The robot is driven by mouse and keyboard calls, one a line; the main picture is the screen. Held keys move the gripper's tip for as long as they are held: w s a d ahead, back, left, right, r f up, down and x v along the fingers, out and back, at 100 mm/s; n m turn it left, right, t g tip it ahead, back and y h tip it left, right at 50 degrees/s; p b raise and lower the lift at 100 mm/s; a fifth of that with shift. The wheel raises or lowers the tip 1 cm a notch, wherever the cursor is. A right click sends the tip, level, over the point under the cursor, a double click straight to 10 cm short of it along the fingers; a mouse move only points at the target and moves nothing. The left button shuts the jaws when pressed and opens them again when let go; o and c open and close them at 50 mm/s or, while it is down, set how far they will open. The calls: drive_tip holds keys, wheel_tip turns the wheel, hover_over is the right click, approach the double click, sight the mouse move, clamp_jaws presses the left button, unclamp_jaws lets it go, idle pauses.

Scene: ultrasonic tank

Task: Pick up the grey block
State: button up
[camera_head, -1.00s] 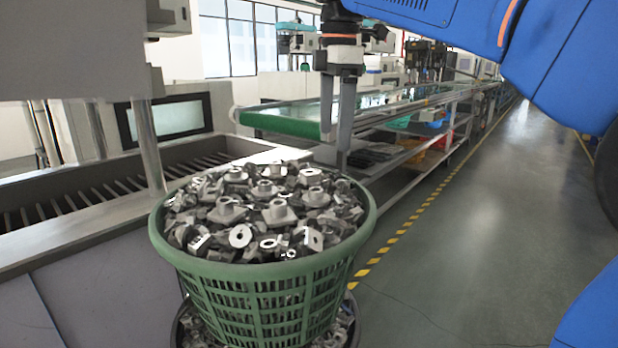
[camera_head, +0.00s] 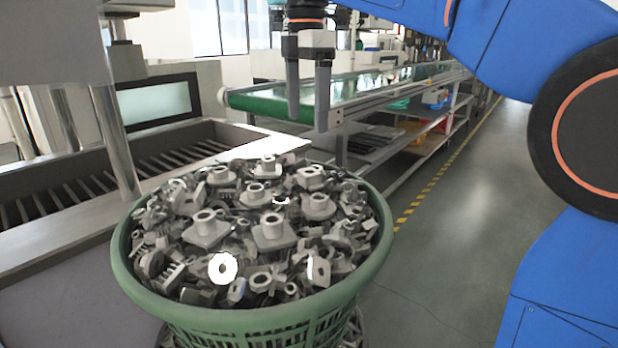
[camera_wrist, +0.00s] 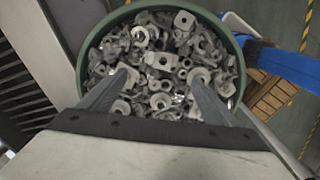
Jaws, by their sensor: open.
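The green basket (camera_head: 262,322) is heaped with many grey metal parts. Several have square bases with a round collar, such as a grey block (camera_head: 272,232) near the middle of the heap. Which one the task means, I cannot tell. My gripper (camera_head: 308,122) hangs above the far side of the basket, fingers pointing down, apart and empty. In the wrist view the basket rim (camera_wrist: 238,50) curves around the heap, and the open fingers of my gripper (camera_wrist: 163,85) show in front of the parts. A grey block (camera_wrist: 162,62) shows between and beyond the fingertips.
A metal tank with a slatted trough (camera_head: 150,170) stands left of the basket, with a steel post (camera_head: 115,140) beside it. A green conveyor (camera_head: 270,104) runs behind. Clear floor (camera_head: 440,240) lies to the right, past a yellow-black line.

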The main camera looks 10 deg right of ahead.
hover_over(310, 168)
drive_tip(key=s, duration=0.1)
drive_tip(key=f, duration=0.7)
drive_tip(key=shift+s+a+f, duration=0.1)
drive_tip(key=shift+a+f, duration=0.05)
drive_tip(key=shift+a, duration=0.25)
drive_tip(key=shift+s+d+f, duration=0.15)
drive_tip(key=shift+f, duration=1.2)
drive_tip(key=shift+s+d+f, duration=0.1)
drive_tip(key=shift+f, duration=1.25)
drive_tip(key=shift+c, duration=0.4)
drive_tip(key=c, duration=1.1)
drive_tip(key=shift+c, duration=0.2)
drive_tip(key=shift+r, duration=0.15)
